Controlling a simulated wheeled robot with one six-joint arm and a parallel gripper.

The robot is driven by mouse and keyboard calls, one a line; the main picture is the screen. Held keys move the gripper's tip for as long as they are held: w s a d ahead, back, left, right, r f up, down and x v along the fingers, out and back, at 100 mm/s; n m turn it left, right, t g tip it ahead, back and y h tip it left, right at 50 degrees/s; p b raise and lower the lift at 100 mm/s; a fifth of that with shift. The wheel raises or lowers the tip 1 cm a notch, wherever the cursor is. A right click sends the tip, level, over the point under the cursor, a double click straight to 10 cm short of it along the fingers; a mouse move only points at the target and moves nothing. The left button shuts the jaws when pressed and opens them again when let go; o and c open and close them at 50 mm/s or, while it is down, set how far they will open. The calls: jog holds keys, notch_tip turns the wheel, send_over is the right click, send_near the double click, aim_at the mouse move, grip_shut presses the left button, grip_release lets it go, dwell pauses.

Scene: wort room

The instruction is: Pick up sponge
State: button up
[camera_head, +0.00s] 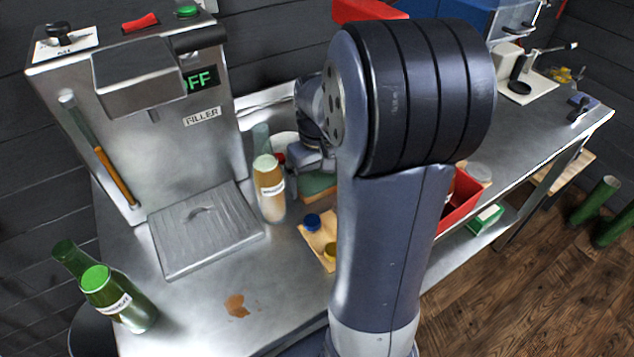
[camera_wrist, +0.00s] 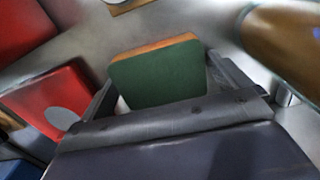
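The sponge (camera_wrist: 160,78), with a dark green face and an orange-tan edge, lies between the two fingers of my gripper (camera_wrist: 160,85) in the wrist view. The fingers are spread wide, one on each side of it, with a small light gap showing by the left finger. In the head view the sponge (camera_head: 318,186) is partly hidden, on the steel table just below my gripper (camera_head: 312,163). My own arm covers much of that area.
A labelled bottle (camera_head: 269,188) stands close to the left of my gripper. A wooden board (camera_head: 318,243) with blue and yellow caps lies in front. A red bin (camera_head: 459,199) is to the right, and the filler machine (camera_head: 150,130) is at left. Green bottles (camera_head: 119,298) stand at the front left.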

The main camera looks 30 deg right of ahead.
aim_at(317, 179)
jog(key=c, duration=0.7)
jog(key=shift+o, duration=0.2)
notch_tip(317, 179, up, 10)
jog(key=shift+p, duration=0.35)
jog(key=o, duration=0.4)
jog(key=c, duration=0.3)
